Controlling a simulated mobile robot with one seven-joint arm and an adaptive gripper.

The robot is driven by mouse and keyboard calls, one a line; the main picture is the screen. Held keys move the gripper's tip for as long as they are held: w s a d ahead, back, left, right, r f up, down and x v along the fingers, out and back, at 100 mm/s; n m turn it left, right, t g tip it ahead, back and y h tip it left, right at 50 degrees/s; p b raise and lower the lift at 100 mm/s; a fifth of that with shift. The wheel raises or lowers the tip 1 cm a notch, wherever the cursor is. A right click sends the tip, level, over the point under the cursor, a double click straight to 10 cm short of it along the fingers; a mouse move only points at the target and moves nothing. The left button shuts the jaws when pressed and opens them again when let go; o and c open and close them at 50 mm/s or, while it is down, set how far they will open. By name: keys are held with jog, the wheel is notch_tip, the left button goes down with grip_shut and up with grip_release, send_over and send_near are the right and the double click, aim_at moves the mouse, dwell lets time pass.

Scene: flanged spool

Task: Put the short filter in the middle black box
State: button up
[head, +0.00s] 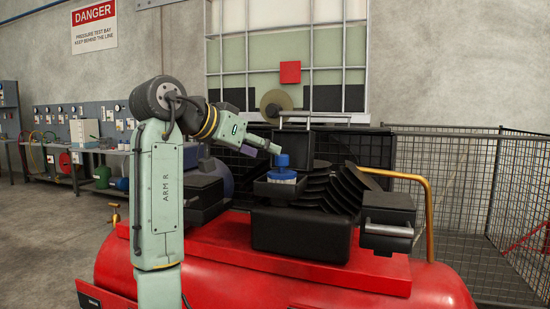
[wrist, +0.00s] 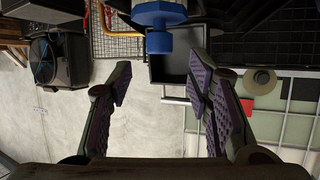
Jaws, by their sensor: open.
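My gripper (head: 272,148) is just left of and slightly above the filter. In the wrist view my gripper (wrist: 160,80) has its fingers spread with nothing between them. The filter lies beyond the fingertips, apart from them as far as I can tell.
A black box (head: 388,222) with a metal handle is at right; another (head: 205,195) is at left. Tilted black plates (head: 335,190) stand right of the filter.

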jog(key=shift+v, duration=2.2)
